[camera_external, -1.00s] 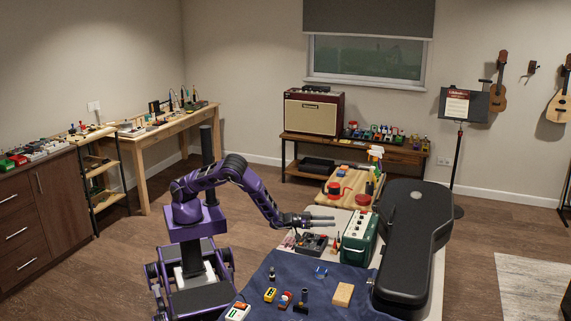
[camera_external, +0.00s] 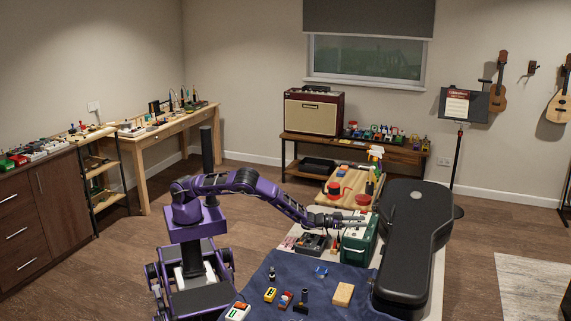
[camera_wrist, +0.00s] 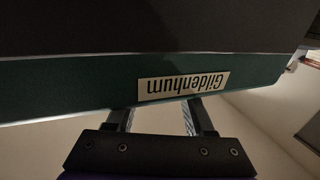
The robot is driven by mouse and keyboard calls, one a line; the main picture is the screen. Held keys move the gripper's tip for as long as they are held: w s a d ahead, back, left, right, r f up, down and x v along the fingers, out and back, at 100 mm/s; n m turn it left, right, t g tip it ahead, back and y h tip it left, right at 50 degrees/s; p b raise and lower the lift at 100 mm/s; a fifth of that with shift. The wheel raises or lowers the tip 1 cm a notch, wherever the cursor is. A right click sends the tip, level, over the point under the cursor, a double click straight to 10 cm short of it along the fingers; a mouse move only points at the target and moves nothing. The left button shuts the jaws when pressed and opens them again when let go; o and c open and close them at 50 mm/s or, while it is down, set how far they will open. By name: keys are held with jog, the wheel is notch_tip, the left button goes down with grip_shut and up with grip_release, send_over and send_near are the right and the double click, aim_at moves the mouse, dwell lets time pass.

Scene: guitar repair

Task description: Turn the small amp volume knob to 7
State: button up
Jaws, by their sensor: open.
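The small green amp (camera_external: 357,249) stands on the bench beside the black guitar case. My gripper (camera_external: 352,219) is over the amp's top, where the control panel is, and covers part of it. In the wrist view the amp's green front (camera_wrist: 70,88) with an upside-down "Gildenhum" label fills the upper part. There my gripper's two fingers (camera_wrist: 158,112) are apart with nothing seen between them, and the amp's edge hides their tips. The volume knob cannot be made out, nor whether a finger touches the amp.
The black guitar case (camera_external: 408,240) lies close on the amp's right. A dark grey tray (camera_external: 312,244) sits on its left. A wooden board (camera_external: 348,186) with red items is behind. A blue cloth (camera_external: 330,301) with small items is in front.

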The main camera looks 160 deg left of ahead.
grip_shut()
jog(key=shift+s+m+t+h, duration=0.1)
jog(key=shift+m+t+h, duration=0.2)
jog(key=shift+t, duration=0.1)
jog(key=shift+a+t+b, duration=0.1)
jog(key=shift+t+b, duration=0.2)
jog(key=shift+b, duration=0.05)
jog(key=m+t+h+b, duration=0.1)
jog(key=m+t+h, duration=0.1)
jog(key=m+t, duration=0.1)
jog(key=shift+t+h, duration=0.3)
jog(key=shift+h, duration=0.1)
jog(key=shift+m+t+h+b, duration=0.8)
jog(key=shift+m+t+h, duration=1.05)
jog(key=shift+h, duration=0.55)
jog(key=shift+r+m+h, duration=0.1)
jog(key=shift+m+h, duration=0.2)
jog(key=shift+m, duration=0.05)
grip_release()
